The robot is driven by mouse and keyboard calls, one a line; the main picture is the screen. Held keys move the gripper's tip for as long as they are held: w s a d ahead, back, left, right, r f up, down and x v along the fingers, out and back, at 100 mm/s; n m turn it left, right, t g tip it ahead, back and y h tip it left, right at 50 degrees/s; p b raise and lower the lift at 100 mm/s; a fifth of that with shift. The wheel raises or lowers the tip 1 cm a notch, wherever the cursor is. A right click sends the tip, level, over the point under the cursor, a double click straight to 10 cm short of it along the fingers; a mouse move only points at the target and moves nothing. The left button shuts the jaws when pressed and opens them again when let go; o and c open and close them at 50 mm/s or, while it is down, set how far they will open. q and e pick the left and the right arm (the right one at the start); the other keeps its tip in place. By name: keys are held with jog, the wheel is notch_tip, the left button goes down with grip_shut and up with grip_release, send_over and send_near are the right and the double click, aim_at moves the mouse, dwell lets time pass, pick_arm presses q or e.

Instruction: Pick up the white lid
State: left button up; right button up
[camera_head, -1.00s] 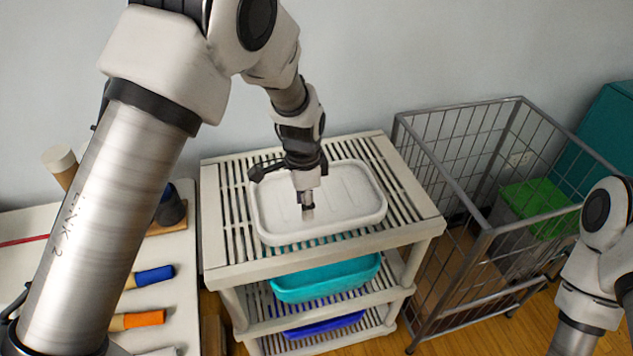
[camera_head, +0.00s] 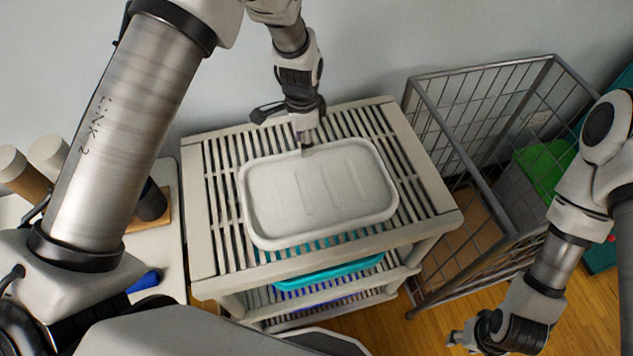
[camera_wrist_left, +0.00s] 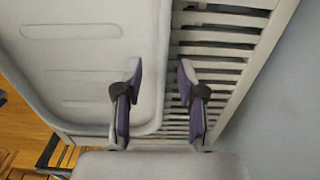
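The white lid (camera_head: 285,195), a shallow rounded rectangle with raised ribs, lies flat on the top of the slatted shelf unit (camera_head: 205,262). It also fills the left of the left wrist view (camera_wrist_left: 85,60). My left gripper (camera_head: 306,148) points down at the lid's back rim. In the left wrist view my left gripper (camera_wrist_left: 160,72) is open, with one finger over the lid and the other over the slats, the rim running between them. Contact cannot be judged. My right gripper (camera_head: 462,340) is low at the bottom right, away from the lid; its finger opening is unclear.
A teal bin (camera_head: 330,272) sits on the shelf below, with a blue one under it. A wire cage cart (camera_head: 480,130) stands to the right, with a green-topped bin (camera_head: 545,165) in it. A white table (camera_head: 160,250) with craft items is at left. The wall is close behind.

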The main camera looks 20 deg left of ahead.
pick_arm(q)
jog(key=shift+w+a+f, duration=0.1)
jog(key=shift+w+f, duration=0.1)
jog(key=shift+f, duration=0.4)
jog(key=shift+w+f, duration=0.15)
jog(key=shift+f, duration=0.45)
jog(key=shift+s+r, duration=0.1)
jog(key=shift+s, duration=0.05)
grip_shut()
jog(key=shift+r, duration=0.1)
